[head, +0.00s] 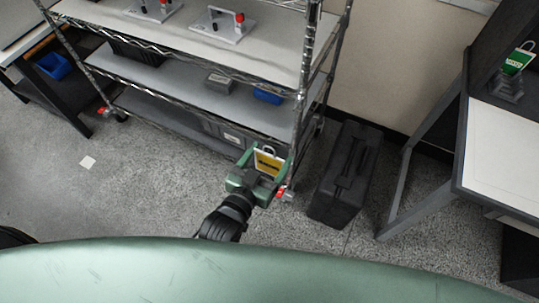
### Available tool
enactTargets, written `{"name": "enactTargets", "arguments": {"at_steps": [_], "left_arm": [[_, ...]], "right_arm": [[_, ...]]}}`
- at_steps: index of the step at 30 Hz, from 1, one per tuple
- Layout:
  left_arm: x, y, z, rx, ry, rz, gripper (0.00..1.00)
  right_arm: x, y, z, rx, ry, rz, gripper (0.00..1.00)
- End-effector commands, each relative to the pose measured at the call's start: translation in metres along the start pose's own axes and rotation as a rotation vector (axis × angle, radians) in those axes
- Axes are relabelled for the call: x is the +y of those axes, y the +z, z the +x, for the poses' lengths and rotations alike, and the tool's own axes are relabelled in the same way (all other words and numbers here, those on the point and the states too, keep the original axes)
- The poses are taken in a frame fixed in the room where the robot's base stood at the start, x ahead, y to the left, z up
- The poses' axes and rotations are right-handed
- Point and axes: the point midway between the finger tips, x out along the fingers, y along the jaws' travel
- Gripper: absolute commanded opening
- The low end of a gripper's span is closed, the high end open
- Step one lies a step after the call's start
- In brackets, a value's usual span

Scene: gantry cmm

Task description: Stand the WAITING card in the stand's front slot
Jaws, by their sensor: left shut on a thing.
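A yellow card (268,163) with a dark band and a white top loop is in my left gripper (266,161). Its print is too small to read, so I cannot confirm that it is the WAITING card. The green left gripper is shut on the card, with a finger on either side, above the floor in front of the wire rack. A grey stand (507,87) is on the dark bench at the far right, well away from the gripper. A green card (518,61) stands upright at it; which slot it occupies is unclear. My right gripper is not in view.
A black case (345,175) stands on the floor between the rack and the bench's slanted leg (422,145). A white board (503,150) covers the bench's front. Open floor lies at left.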

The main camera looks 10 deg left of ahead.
Motion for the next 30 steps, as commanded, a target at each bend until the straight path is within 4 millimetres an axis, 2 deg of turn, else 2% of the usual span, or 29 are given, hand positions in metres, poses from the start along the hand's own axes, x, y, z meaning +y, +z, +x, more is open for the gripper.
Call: {"name": "enactTargets", "arguments": {"at_steps": [30], "left_arm": [[0.0, 0.013, -0.067, -0.003, 0.0, 0.0, 0.38]], "right_arm": [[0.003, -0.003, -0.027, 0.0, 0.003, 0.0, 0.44]]}}
